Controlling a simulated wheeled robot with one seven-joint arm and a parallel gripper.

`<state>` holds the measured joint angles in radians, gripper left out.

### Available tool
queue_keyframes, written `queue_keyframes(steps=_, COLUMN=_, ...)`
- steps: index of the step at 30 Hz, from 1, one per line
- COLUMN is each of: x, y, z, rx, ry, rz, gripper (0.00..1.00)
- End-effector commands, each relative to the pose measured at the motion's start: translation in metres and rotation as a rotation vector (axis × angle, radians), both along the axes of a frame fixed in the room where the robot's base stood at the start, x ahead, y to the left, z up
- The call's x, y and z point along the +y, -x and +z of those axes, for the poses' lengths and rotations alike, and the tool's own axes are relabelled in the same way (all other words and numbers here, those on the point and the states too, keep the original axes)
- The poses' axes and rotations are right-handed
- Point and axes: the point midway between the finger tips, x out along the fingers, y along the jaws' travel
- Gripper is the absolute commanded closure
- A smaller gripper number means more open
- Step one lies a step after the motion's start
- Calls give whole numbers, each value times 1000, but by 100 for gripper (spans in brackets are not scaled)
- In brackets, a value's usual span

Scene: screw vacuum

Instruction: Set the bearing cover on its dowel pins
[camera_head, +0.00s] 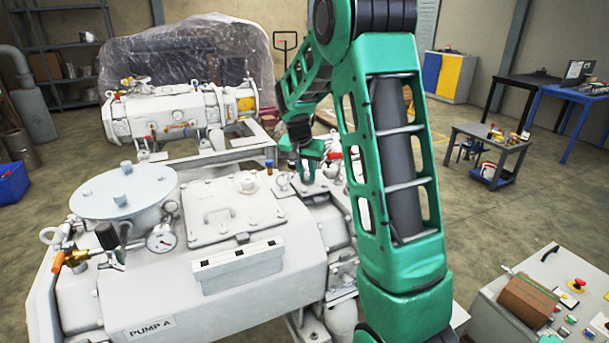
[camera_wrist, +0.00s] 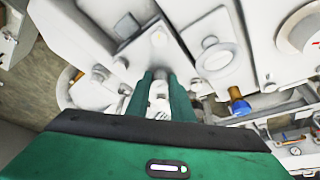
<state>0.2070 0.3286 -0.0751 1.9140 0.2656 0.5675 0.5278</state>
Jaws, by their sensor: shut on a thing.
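My green gripper (camera_head: 308,168) is low over the right end of the white pump marked PUMP A (camera_head: 150,325). In the wrist view its two fingers (camera_wrist: 160,88) are shut on a small pale metal piece (camera_wrist: 159,97). I take this piece to be part of the bearing cover; its full outline is hidden by the fingers and palm. White pump surfaces with bolt heads lie just beyond the fingertips. I cannot tell whether the held piece touches them. No dowel pins can be made out in either view.
A bolted lid with a handle (camera_head: 218,212) and a pressure gauge (camera_head: 161,238) are on the pump top. A blue-and-brass fitting (camera_wrist: 237,102) is right of the fingers. A second pump (camera_head: 165,112) stands behind. A control console (camera_head: 545,300) is at front right.

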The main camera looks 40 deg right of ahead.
Motion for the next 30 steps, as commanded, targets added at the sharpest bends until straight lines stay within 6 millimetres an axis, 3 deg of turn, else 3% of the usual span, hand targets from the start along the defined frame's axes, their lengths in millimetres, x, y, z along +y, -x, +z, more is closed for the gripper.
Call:
queue_keyframes(steps=18, x=0, y=0, z=-12, rx=0, ry=0, rz=0, gripper=100)
queue_keyframes(steps=19, x=0, y=0, z=-12, rx=-1, ry=0, rz=0, gripper=72)
queue_keyframes(steps=21, x=0, y=0, z=-12, rx=-1, ry=0, rz=0, gripper=57)
queue_keyframes(steps=30, x=1, y=0, z=-12, rx=2, ry=-1, rz=1, gripper=57)
